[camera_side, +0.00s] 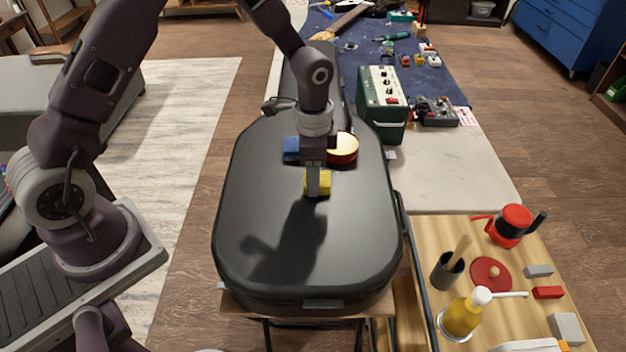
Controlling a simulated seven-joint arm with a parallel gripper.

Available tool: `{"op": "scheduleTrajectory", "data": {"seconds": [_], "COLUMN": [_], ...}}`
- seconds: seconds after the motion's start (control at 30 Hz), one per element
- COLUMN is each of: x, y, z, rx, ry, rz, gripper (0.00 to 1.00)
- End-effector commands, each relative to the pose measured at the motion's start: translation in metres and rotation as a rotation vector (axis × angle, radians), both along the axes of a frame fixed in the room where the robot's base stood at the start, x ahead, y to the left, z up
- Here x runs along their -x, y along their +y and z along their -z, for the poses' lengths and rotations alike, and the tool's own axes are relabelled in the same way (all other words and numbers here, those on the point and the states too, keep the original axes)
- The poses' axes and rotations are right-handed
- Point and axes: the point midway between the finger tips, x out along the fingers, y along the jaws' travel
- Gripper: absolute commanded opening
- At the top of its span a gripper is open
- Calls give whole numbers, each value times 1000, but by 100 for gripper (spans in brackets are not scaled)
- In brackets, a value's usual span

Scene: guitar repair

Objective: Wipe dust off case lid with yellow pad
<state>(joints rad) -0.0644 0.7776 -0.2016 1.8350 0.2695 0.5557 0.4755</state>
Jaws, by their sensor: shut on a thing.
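The black guitar case (350,240) lies flat with its lid shut, its wide end towards the camera. My gripper (318,190) points down over the middle of the lid. It is shut on the yellow pad (324,183), which is at or just above the lid; I cannot tell whether it touches. My gripper hides part of the pad. The arm's shadow falls on the near part of the lid. I cannot make out dust on the lid.
A blue block (291,148) and a round cream-topped item (343,148) sit on the lid behind my gripper. A green amplifier (381,100) stands right on the white bench (455,180). A wooden table (425,240) at the lower right holds a yellow pump bottle (463,316) and other items.

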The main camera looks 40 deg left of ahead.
Motion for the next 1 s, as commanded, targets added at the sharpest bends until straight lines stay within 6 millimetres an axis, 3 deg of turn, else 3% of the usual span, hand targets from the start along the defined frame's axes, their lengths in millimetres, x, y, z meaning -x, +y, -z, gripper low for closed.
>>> {"op": "scheduleTrajectory", "data": {"seconds": [0.5, 1.0], "x": [-8, -8], "y": [8, 8], "z": [-2, -66], "rx": [-1, 1], "ry": [-1, -4], "rz": [-1, -1], "gripper": [0, 0]}}
